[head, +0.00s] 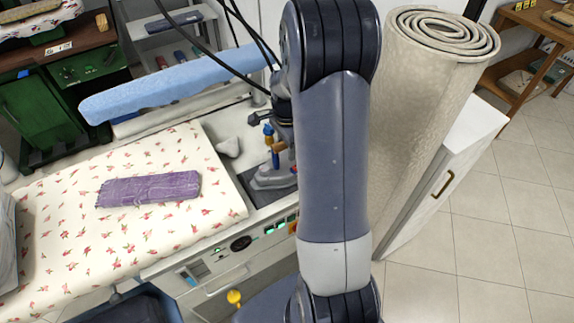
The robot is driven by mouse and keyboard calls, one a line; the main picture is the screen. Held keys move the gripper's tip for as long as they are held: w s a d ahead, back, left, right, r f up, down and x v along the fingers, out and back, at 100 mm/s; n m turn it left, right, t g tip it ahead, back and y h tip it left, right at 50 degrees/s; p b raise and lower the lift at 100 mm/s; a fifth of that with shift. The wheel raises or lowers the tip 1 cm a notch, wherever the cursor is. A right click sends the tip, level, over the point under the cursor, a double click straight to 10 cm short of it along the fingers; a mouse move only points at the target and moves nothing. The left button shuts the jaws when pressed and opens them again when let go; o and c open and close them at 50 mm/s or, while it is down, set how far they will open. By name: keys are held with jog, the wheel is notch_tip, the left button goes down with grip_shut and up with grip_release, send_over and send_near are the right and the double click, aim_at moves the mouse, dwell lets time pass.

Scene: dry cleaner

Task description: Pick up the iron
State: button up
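The iron (272,178) stands on a dark pad at the right end of the pressing table in the head view. It has a grey body, with a brown upright part and small blue and yellow parts above it. My arm covers its right side. My gripper (284,138) is only partly visible as dark parts beside the arm link, just above the iron. Its fingertips are hidden or cannot be told apart from the iron, so I cannot tell whether it touches the iron.
A folded purple cloth (150,189) lies on the floral padded board (70,235). A blue sleeve board (175,84) runs behind it. A rolled beige carpet (420,120) stands right of my arm, by a white cabinet (440,185). Tiled floor at the lower right is clear.

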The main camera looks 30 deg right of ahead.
grip_shut()
dwell(1.0)
jog(key=shift+w+r, duration=0.15)
jog(key=shift+r, duration=0.05)
